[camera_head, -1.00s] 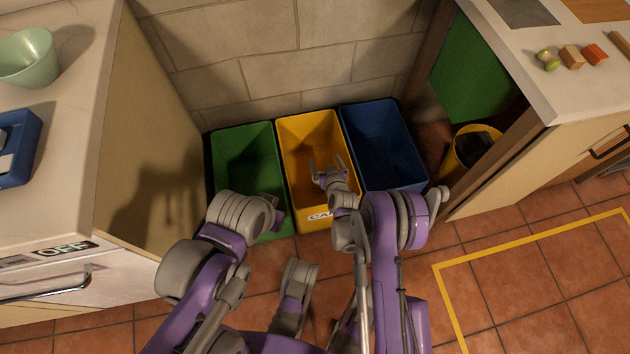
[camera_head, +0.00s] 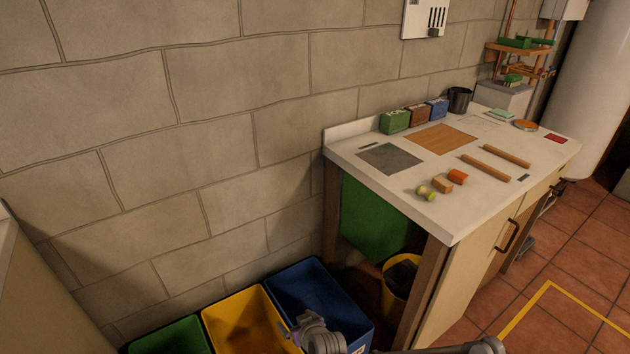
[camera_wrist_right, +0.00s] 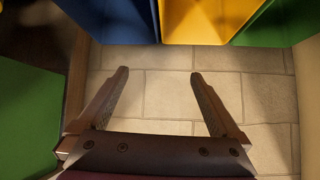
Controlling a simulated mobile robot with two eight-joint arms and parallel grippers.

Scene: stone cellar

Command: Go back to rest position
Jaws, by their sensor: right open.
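My right gripper (camera_head: 290,328) is low in the head view, at the front of the yellow bin and close to the blue bin. In the right wrist view its two fingers (camera_wrist_right: 158,76) stand wide apart with nothing between them, against the stone wall. My left gripper is out of view.
A green bin (camera_head: 170,338), a yellow bin (camera_head: 211,325) and a blue bin (camera_head: 350,312) stand side by side along the wall. A worktable (camera_head: 400,180) with blocks and rods stands right of them. A yellow bucket (camera_head: 391,305) is beneath it. Tiled floor lies open at right.

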